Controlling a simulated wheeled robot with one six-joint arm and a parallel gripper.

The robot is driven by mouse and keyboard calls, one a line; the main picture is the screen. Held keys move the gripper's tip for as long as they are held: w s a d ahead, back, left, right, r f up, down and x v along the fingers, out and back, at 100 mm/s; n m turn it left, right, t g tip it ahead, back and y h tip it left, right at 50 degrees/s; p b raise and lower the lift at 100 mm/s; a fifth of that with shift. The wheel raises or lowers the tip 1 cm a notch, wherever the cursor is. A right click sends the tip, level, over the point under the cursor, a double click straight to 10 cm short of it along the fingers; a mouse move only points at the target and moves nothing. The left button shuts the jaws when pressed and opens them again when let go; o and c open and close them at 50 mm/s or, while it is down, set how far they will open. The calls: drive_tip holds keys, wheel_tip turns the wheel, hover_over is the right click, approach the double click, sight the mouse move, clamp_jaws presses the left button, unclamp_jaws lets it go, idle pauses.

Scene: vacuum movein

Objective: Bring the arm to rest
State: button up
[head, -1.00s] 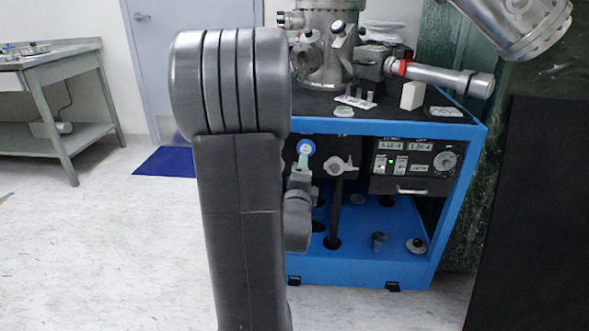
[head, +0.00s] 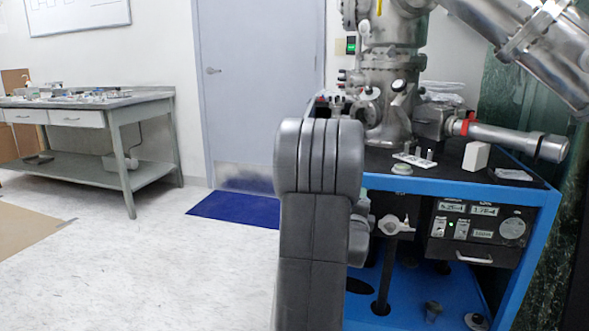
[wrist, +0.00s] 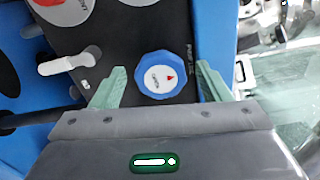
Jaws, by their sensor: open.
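My gripper (wrist: 158,85) shows in the wrist view with its two green fingers spread apart. Nothing is visibly held. In the head view my own dark grey arm link stands in front of the blue-framed cart (head: 543,215) and hides the gripper and the knob.
The cart carries a steel vacuum chamber (head: 392,60) and a control box (head: 475,228). A white-handled valve (head: 394,225) is on its front. A workbench (head: 95,103) stands at the left. A blue mat (head: 236,208) lies before the door (head: 258,90).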

idle(0.4)
drive_tip(key=p+v, duration=0.2)
drive_tip(key=v, duration=1.2)
drive_tip(key=w+d+n+b, duration=0.2)
drive_tip(key=w+d+n, duration=0.2)
drive_tip(key=w+n, duration=0.9)
drive_tip(key=n, duration=0.7)
drive_tip(key=shift+w+n, duration=0.25)
drive_tip(key=shift+n, duration=0.05)
idle(0.3)
drive_tip(key=shift+d+f, duration=0.1)
drive_tip(key=shift+f, duration=0.1)
idle(0.3)
